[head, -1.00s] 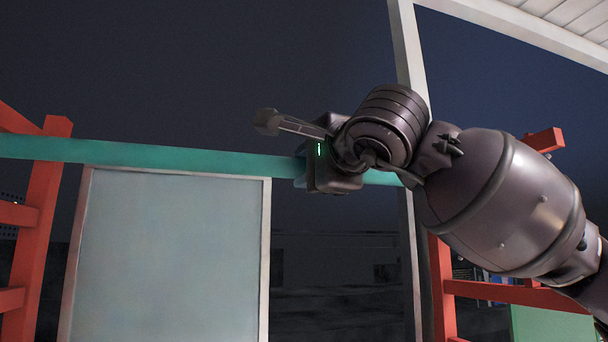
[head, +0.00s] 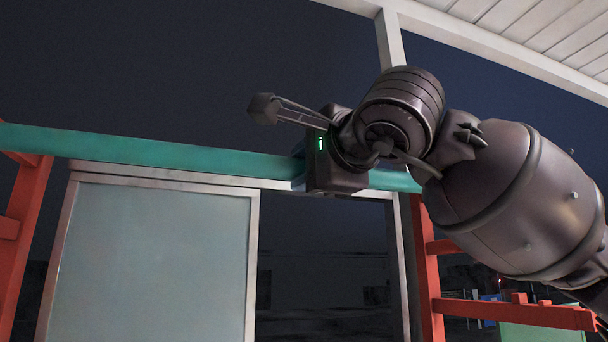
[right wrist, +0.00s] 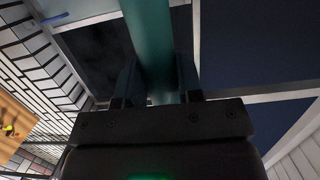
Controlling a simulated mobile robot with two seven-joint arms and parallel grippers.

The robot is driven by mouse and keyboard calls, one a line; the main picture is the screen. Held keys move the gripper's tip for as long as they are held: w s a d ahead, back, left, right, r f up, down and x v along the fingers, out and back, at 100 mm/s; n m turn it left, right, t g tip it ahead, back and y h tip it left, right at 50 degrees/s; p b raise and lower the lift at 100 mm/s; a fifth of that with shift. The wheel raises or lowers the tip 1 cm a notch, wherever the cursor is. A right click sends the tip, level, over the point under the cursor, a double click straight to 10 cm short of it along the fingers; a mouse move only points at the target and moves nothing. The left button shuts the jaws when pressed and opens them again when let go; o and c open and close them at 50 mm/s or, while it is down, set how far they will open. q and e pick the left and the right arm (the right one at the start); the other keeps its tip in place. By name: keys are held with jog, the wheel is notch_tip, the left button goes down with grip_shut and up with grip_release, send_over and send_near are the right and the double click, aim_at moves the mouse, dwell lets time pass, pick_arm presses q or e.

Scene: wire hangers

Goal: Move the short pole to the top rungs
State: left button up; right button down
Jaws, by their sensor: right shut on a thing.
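In the right wrist view the pole (right wrist: 150,35) passes between the two fingers (right wrist: 158,78). The left red rack (head: 27,220) stands at the left edge, its top just behind and below the pole. The right red rack (head: 428,275) stands below my right arm, with a rung (head: 510,311) jutting right. No pole end is seen resting on a rung. My left gripper is out of view.
A pale framed panel (head: 150,260) stands behind the pole at left centre. A white post (head: 389,40) and a white slatted roof (head: 520,40) are at the upper right. The space above the pole at left is clear.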

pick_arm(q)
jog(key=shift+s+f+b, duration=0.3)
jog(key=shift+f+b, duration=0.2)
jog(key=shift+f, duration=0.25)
pick_arm(e)
jog(key=s+a+r+v, duration=0.1)
jog(key=v, duration=0.8)
jog(key=shift+a, duration=0.2)
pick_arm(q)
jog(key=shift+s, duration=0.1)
pick_arm(e)
jog(key=shift+s, duration=0.15)
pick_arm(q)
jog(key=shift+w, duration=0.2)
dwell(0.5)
